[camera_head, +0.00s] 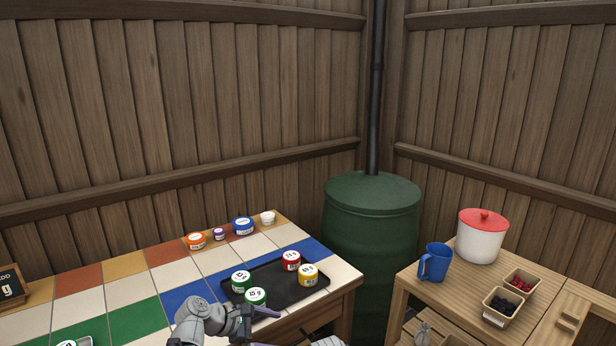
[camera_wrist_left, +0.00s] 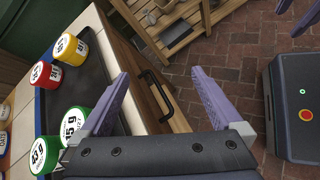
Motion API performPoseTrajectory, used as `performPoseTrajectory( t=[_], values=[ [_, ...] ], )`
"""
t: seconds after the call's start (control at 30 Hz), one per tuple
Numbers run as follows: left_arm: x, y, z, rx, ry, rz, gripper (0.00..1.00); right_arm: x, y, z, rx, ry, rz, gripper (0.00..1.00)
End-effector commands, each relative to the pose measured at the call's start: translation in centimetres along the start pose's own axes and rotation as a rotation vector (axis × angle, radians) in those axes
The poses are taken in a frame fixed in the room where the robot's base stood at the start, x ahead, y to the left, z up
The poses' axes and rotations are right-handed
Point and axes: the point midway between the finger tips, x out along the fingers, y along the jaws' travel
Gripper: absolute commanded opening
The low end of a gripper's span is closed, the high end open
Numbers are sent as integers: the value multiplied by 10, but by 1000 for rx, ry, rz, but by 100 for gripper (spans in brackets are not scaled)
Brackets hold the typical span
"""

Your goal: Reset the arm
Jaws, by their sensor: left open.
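My left gripper (camera_wrist_left: 160,75) is open and empty, its two purple fingers spread in the left wrist view. In the head view it shows at the bottom centre (camera_head: 264,313), in front of the black tray (camera_head: 285,270). Green tins stand on the tray, one at the back left (camera_head: 241,281) and one at the front (camera_head: 256,296), with a red tin (camera_head: 291,260) and a yellow tin (camera_head: 308,275). In the wrist view the fingers are over the counter edge, close beside a green tin (camera_wrist_left: 75,124). Purple finger parts (camera_wrist_left: 305,20) at the wrist view's top right may belong to my right gripper.
Orange (camera_head: 195,240), purple and blue (camera_head: 243,226) jars and a white one line the tiled counter's back. A green barrel (camera_head: 372,230) stands in the corner. A wooden table at right holds a blue mug (camera_head: 435,262), a red-lidded pot (camera_head: 481,238) and berry boxes (camera_head: 501,307).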

Motion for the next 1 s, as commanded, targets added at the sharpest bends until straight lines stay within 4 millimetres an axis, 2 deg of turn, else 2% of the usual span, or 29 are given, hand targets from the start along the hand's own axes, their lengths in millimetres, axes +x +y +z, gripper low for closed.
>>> performPoseTrajectory(
  t=[0.17, 0.33, 0.5, 0.77, 0.8, 1.0],
  values=[
    [5, -33, -18, 294, 129, -107, 100, 0, 0, 0, 0, 0, 0, 50],
    [0, -73, -47, 712, 276, -309, 100, 0, 0, 0, 0, 0, 0, 50],
    [-17, -104, -76, 1109, 370, -570, 100, 0, 0, 0, 0, 0, 0, 50],
    [-51, -130, -103, 1526, 401, -942, 100, 0, 0, 0, 0, 0, 0, 50],
    [-40, -134, -93, 1544, 380, -955, 100, 0, 0, 0, 0, 0, 0, 50],
    [-15, -161, -60, 1631, 317, -1050, 100, 0, 0, 0, 0, 0, 0, 50]
  ],
)
